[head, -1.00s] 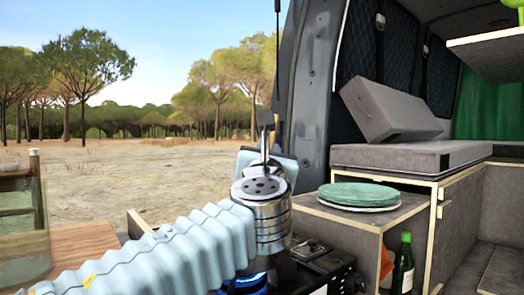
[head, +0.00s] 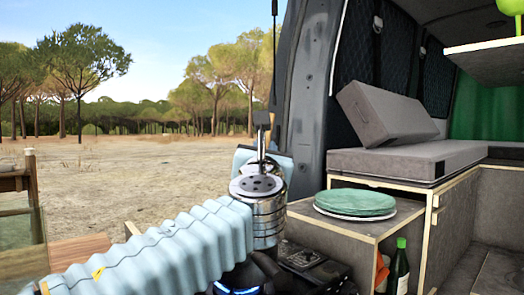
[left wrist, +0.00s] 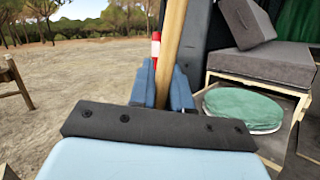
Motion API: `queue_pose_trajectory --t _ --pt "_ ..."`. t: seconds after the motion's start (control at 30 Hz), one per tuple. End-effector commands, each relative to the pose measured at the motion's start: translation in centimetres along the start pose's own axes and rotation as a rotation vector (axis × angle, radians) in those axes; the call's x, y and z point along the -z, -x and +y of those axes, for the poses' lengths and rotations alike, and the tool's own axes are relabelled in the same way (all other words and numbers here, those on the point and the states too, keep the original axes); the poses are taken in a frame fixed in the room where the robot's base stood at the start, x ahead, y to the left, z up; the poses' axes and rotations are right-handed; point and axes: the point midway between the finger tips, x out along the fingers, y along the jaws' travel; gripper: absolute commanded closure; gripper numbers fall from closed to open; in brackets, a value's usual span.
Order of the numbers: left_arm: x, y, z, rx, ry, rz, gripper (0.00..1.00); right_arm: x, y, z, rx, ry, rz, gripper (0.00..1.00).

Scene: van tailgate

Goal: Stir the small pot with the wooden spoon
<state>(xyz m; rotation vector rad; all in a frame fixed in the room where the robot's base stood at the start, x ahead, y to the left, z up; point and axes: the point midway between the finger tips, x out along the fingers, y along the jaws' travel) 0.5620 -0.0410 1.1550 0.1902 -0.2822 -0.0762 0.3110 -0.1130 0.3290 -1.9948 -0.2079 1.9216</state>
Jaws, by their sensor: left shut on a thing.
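The wooden spoon's pale handle (left wrist: 172,45) stands nearly upright in the left wrist view, leaning slightly, its upper end beyond the picture. My left gripper (left wrist: 163,88) is shut on it, with a blue finger on each side. The spoon's lower end is hidden behind the gripper body. My right gripper is not in view.
Green plates (head: 355,203) are stacked on the cabinet right of the stove. A green bottle (head: 399,268) stands in the cabinet's open side. A red and white object (left wrist: 155,47) shows behind the handle. Grey cushions (head: 390,160) lie farther back. A wooden surface (head: 82,252) is at left.

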Motion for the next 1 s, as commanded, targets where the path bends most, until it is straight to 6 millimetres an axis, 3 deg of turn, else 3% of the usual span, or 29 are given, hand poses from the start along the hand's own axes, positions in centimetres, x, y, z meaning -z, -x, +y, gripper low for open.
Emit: queue_pose_trajectory --t 0.27,0.6,1.0 --pt "-2.9 -0.9 0.1 0.0 0.0 0.0 1.0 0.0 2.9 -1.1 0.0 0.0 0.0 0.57" --pt "-4.8 -1.6 -0.1 0.0 0.001 0.0 1.0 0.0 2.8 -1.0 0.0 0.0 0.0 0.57" --pt "-5.0 -1.6 0.0 0.0 0.0 0.0 1.0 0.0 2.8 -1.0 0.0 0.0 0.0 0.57"
